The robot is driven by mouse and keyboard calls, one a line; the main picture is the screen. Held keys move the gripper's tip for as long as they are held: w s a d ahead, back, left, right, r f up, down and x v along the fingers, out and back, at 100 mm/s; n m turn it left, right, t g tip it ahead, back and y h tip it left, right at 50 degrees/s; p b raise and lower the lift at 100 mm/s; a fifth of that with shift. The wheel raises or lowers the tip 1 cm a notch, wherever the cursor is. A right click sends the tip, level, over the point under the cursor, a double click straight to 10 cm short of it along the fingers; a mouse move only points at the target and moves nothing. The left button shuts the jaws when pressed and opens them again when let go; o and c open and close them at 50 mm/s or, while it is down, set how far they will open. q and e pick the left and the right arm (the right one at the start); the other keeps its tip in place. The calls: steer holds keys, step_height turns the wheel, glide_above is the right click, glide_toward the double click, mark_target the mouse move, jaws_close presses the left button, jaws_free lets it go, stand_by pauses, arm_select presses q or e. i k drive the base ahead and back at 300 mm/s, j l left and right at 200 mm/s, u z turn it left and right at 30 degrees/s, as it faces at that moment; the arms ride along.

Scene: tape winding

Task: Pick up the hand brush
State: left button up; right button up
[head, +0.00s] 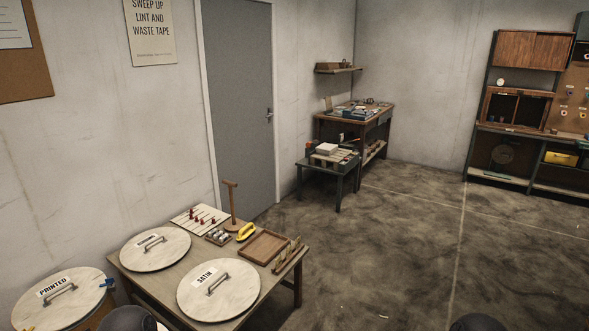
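I cannot make out a hand brush for certain in the head view. A small yellow object with a dark part (246,231) lies on the near wooden table (150,285), beside an upright wooden peg stand (232,204); it is too small to tell what it is. Neither of my grippers shows. Only dark rounded shapes, perhaps parts of my arms, show at the bottom edge.
The near table also holds round lids, one marked SATIN (218,290), and an empty wooden tray (263,247). A PRINTED lid (59,298) is at lower left. A small table (340,170) and workbench (380,118) stand beyond the door. Floor (400,250) is mostly clear, with small scraps.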

mark_target(245, 233)
steer(key=i+u, duration=0.1)
steer(key=i, duration=0.65)
steer(key=i+l, duration=0.15)
steer(key=i, duration=0.65)
steer(key=i+u, duration=0.25)
steer(key=u, duration=0.15)
steer(key=i+l+u, duration=0.15)
steer(key=u, duration=0.25)
steer(key=i+l+u, duration=0.25)
steer(key=u, duration=0.15)
steer(key=i+l+u, duration=0.25)
steer(key=u, duration=0.15)
steer(key=i+l+u, duration=0.15)
steer(key=l+u, duration=0.15)
steer(key=i+l+u, duration=0.1)
steer(key=l+u, duration=0.15)
steer(key=l, duration=0.15)
steer(key=i+l+u, duration=0.1)
steer(key=l+u, duration=0.2)
